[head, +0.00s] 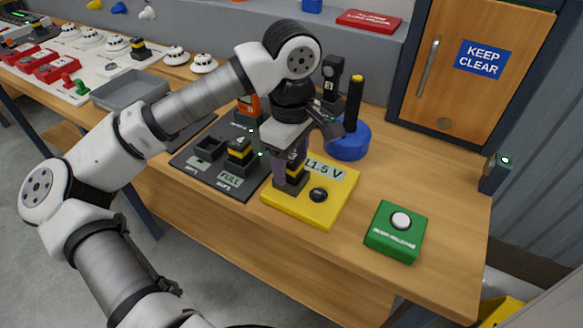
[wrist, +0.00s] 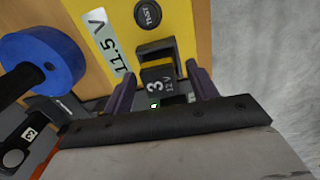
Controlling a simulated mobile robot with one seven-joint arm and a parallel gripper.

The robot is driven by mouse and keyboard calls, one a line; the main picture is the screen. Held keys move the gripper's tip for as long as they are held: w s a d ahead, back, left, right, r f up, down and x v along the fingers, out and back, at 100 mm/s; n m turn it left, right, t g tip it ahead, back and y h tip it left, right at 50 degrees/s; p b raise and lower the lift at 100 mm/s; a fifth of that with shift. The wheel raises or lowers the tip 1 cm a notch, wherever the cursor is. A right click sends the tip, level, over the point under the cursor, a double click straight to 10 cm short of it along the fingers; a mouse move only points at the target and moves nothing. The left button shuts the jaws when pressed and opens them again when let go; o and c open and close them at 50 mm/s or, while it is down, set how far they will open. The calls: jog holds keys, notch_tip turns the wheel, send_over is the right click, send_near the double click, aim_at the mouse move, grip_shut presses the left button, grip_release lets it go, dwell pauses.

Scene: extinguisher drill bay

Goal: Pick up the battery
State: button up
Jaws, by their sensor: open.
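A black battery with a yellow band (head: 296,173), marked 3 and 12 V in the wrist view (wrist: 157,78), stands on the yellow tester (head: 332,212). The tester's display reads 11.5 V. My gripper (head: 287,172) is over the battery, its purple fingers open on either side of it. In the wrist view the fingers (wrist: 163,80) flank the battery, with a visible gap at the right; contact on the left is unclear. Another battery (head: 240,152), marked 4, sits in the dark charger (head: 228,185) by a FULL label. Its other visible bay looks empty.
A blue round base with a black handle (head: 347,141) stands close behind the tester. A black device marked 3 (head: 332,80) is further back. A green button box (head: 397,232) is at the front right. A grey tray (head: 128,90) lies left. The right-hand tabletop is mostly clear.

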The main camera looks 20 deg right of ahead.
aim_at(290, 158)
grip_shut()
jog(key=shift+r, duration=0.1)
notch_tip(290, 158, up, 20)
dwell(0.7)
